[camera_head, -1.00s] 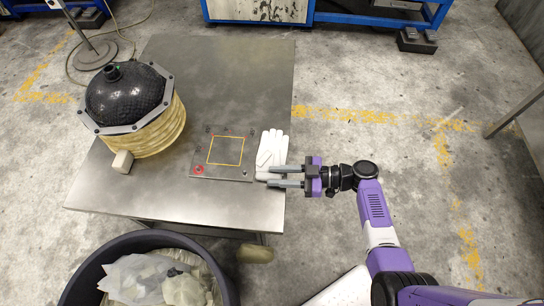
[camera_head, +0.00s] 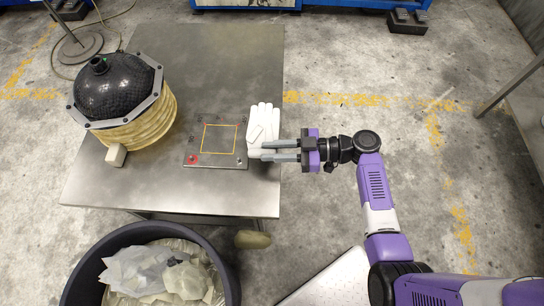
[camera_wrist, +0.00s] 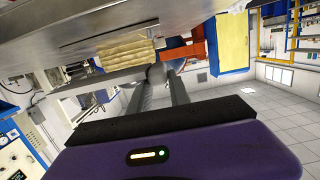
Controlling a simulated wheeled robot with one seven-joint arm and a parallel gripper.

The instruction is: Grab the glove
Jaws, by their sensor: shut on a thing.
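The white glove (camera_head: 263,122) is at the right edge of the metal table (camera_head: 235,50), just right of the flat plate with the yellow square outline. Its fingers point away from me. My gripper (camera_head: 264,150) comes in from the right and is shut on the glove's near end, with its two grey fingers over it. The head view does not show clearly how far the glove is above the tabletop. In the wrist view my gripper (camera_wrist: 163,88) is level with the table's underside and edge; I cannot make out the glove clearly there.
The dark plate (camera_head: 197,152) lies left of the glove. A black dome on a yellowish ringed body (camera_head: 145,112) stands at the table's left, with a small beige block (camera_head: 115,154) by it. A dark bin (camera_head: 88,262) with crumpled sheets stands in front.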

